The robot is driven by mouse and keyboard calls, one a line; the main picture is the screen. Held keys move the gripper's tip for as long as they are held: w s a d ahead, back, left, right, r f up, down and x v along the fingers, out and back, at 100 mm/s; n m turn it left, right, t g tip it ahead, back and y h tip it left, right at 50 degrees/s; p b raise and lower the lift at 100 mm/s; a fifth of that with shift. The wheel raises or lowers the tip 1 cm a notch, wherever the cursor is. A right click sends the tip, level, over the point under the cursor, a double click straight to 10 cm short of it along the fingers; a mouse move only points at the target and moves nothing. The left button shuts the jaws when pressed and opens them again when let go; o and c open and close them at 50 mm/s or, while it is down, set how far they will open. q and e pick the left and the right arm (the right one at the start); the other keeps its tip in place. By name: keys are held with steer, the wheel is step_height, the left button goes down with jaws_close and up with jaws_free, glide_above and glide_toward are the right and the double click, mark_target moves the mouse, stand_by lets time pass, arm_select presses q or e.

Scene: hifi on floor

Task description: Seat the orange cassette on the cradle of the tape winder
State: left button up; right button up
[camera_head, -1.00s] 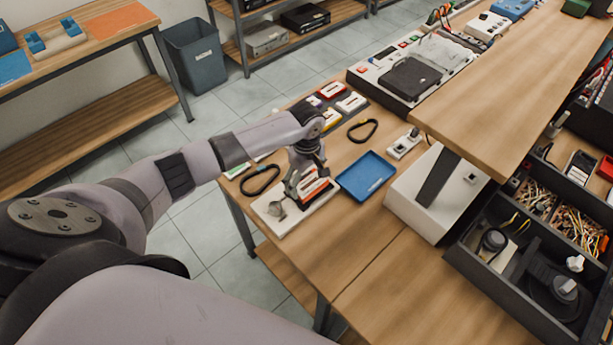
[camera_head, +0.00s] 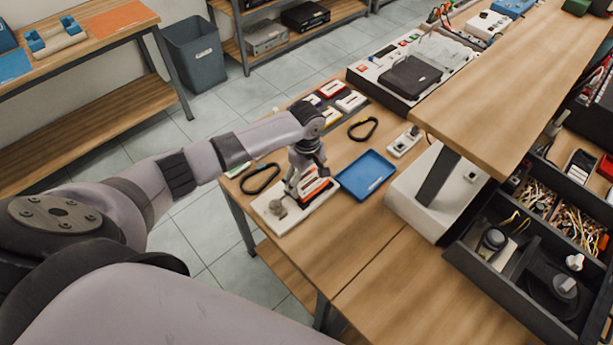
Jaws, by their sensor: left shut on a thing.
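The tape winder (camera_head: 277,224) is a white base with a grey knob, near the left edge of the wooden bench. The orange cassette (camera_head: 316,185) shows as an orange and white strip above the dark cradle area of the winder. My left gripper (camera_head: 303,184) comes down from above and is shut on the cassette. The gripper hides part of the cassette, and I cannot tell whether the cassette's underside touches the cradle. My right gripper is not in view.
A blue tray (camera_head: 366,175) lies right of the winder. Black loops (camera_head: 260,179) lie on the bench, with several cassettes (camera_head: 350,102) on a dark rack behind. A white box (camera_head: 428,195) and a dark divided organizer (camera_head: 530,280) stand to the right. The front bench is clear.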

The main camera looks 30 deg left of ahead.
arm_select(q)
steer(key=shift+f, duration=0.5)
stand_by(0.4)
steer(key=o, duration=1.1)
step_height(320, 180, up, 18)
steer(key=p, duration=0.7)
stand_by(0.4)
stand_by(0.8)
